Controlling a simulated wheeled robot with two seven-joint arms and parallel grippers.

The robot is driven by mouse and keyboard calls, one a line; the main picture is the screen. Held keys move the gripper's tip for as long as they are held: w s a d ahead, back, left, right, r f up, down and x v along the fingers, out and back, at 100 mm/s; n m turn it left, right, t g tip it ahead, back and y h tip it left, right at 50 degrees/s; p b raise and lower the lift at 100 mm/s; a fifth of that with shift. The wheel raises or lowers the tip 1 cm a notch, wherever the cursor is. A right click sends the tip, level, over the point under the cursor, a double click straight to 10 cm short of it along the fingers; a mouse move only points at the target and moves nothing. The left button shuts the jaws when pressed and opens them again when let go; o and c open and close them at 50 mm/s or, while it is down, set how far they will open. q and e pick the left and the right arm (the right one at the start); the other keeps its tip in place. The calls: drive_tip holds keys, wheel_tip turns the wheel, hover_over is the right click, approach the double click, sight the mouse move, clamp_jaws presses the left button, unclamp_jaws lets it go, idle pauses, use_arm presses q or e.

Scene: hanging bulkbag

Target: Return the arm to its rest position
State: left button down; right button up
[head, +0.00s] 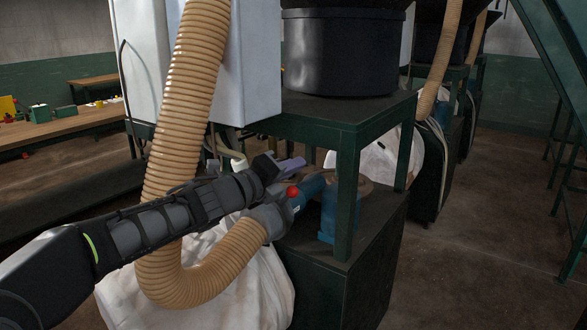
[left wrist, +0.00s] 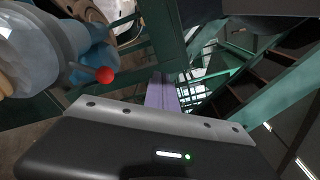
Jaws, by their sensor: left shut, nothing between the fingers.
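My left arm reaches in from the lower left of the head view, in front of the ribbed tan hose (head: 190,90). My left gripper (head: 291,163) is shut and empty, its purple fingers just above and behind a red knob (head: 293,192) on a blue fitting (head: 310,187). In the left wrist view the shut fingers (left wrist: 160,92) point away over the green frame. The red knob (left wrist: 105,74) shows to their left, apart from them. My right gripper is not in view.
A green steel stand (head: 345,190) with a dark drum (head: 340,50) is close on the right of my gripper. A workbench (head: 60,125) stands at the left. Open floor (head: 470,270) lies to the right.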

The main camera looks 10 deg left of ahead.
use_arm(q)
drive_tip(key=s+d+f+n+g+y+p, duration=0.1)
drive_tip(key=s+d+f+n+g, duration=0.15)
drive_tip(key=f+n, duration=0.7)
drive_tip(key=s+d+f+n+g+y+p, duration=0.1)
drive_tip(key=s+f+n+g, duration=0.15)
drive_tip(key=f+n, duration=0.7)
drive_tip(key=s+d+f+n+g+p, duration=0.1)
drive_tip(key=s+d+f+n, duration=0.2)
drive_tip(key=f, duration=1.2)
drive_tip(key=s+d+f+n+g+y+p, duration=0.15)
drive_tip(key=s+f+n+g, duration=0.45)
drive_tip(key=s+f, duration=0.8)
drive_tip(key=s+d+f+n+g+p, duration=0.1)
drive_tip(key=s+f, duration=0.2)
drive_tip(key=s, duration=0.6)
drive_tip(key=s+f+n+g+p, duration=0.2)
drive_tip(key=s+f, duration=0.1)
drive_tip(key=s, duration=0.6)
drive_tip(key=shift+d+f, duration=0.4)
